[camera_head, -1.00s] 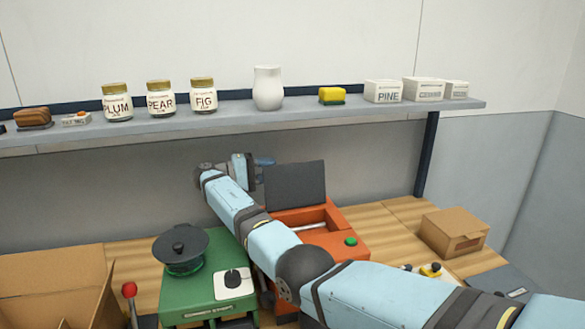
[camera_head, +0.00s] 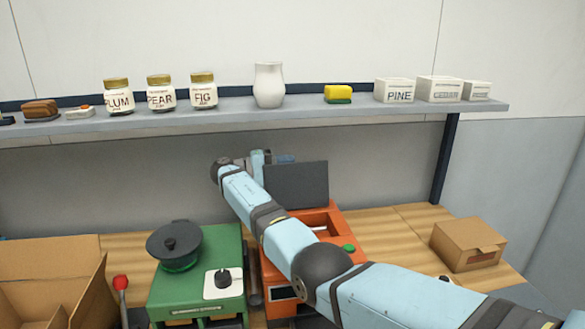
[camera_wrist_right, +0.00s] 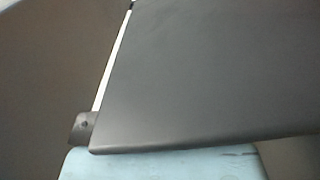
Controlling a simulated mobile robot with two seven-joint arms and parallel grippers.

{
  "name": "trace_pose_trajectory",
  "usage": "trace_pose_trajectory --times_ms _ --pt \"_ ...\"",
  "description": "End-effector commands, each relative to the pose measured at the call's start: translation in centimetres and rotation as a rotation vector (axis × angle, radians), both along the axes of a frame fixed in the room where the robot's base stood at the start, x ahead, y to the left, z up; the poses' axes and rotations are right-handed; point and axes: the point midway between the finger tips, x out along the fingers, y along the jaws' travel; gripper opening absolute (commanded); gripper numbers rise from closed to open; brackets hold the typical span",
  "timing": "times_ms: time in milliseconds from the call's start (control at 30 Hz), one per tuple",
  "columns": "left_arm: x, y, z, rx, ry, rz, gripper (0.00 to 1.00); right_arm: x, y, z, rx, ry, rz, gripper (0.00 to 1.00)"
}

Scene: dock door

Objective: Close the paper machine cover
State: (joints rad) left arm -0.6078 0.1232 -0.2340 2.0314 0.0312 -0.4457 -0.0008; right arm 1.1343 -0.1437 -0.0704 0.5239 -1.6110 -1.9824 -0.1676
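The paper machine is an orange box (camera_head: 336,225) on the wooden bench, with a green button (camera_head: 348,248) on its right side. Its dark grey cover (camera_head: 297,187) stands upright at the back, open. My right gripper (camera_head: 284,158) is at the cover's upper left corner, apparently behind it. Its fingertips are too small and partly hidden to show whether they are open. In the right wrist view the dark cover (camera_wrist_right: 210,75) fills much of the picture, close to the camera. A light blue part of mine shows below it. My left gripper is not in view.
A green machine (camera_head: 200,270) with a black pot (camera_head: 174,242) stands left of the paper machine. An open cardboard box (camera_head: 45,280) is at far left, a closed one (camera_head: 468,243) at right. A shelf (camera_head: 230,120) with jars, a vase and small boxes runs above. My right forearm crosses before the machine.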

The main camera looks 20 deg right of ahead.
Motion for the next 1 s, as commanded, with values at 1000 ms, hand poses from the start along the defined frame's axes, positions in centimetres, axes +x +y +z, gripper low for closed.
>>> trace_pose_trajectory --times_ms 1000 --pt "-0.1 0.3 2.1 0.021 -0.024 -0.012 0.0 -2.4 0.6 1.0 -0.028 -0.105 -0.001 0.0"
